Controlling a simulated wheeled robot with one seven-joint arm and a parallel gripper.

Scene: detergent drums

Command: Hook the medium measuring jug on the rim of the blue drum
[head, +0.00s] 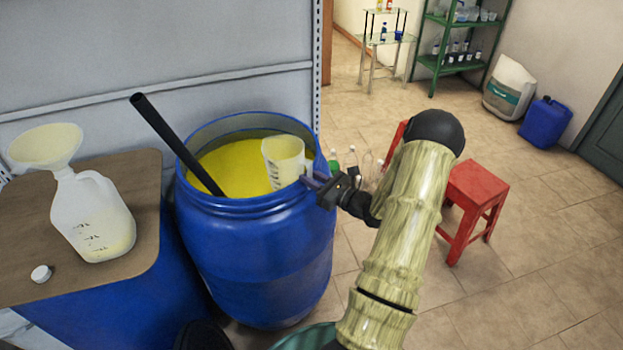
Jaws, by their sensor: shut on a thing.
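The blue drum (255,245) stands open at the centre left of the head view, with yellow liquid (232,165) inside. A pale translucent measuring jug (283,160) is at the drum's right side, upright or nearly so, its body inside the opening near the rim. My gripper (314,181) is at the drum's right rim and is shut on the jug's handle side. The fingers hide part of the handle and rim, so I cannot tell whether the jug touches the rim. I cannot tell the jug's size from this view alone.
A black stick (165,130) leans in the drum. A jug-like canister (92,215) with a funnel (47,147) and a white cap (41,273) are on a brown board (140,180) at left. A red stool (475,190) and several bottles stand at right.

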